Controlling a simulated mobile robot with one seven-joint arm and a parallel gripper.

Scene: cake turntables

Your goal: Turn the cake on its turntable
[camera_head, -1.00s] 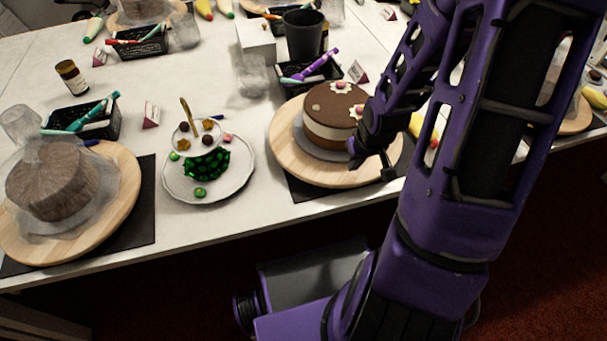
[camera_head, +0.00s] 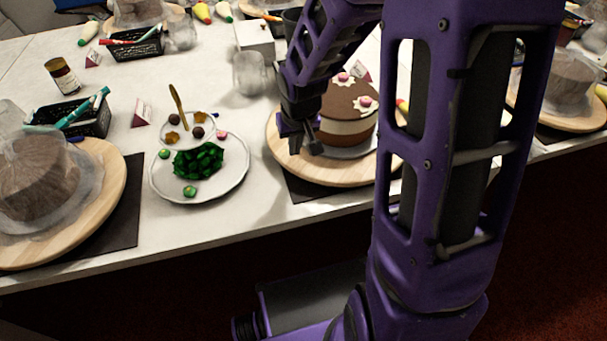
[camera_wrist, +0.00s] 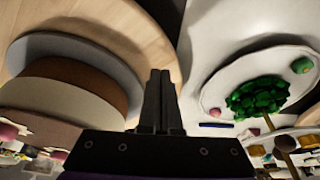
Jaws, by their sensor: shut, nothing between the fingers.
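The cake (camera_head: 347,128) has a brown top with white-and-pink flowers and a cream band between brown layers. It stands on a grey board on the round wooden turntable (camera_head: 292,166). My arm hides part of the cake's left side. My gripper (camera_head: 314,148) is shut and empty at the cake's left front, over the turntable's edge area. In the wrist view, the shut fingers (camera_wrist: 158,88) point at the turntable's rim side, with the cake (camera_wrist: 62,85) to their left and the wooden turntable (camera_wrist: 105,22) beyond. I cannot tell whether the fingers touch the turntable.
A white plate (camera_head: 232,181) with green pieces and sweets lies left of the turntable. A wrapped cake (camera_head: 35,185) on another turntable stands at the far left. A clear cup (camera_head: 249,73) and a white box (camera_head: 255,38) stand behind. Table shows bare between plate and turntable.

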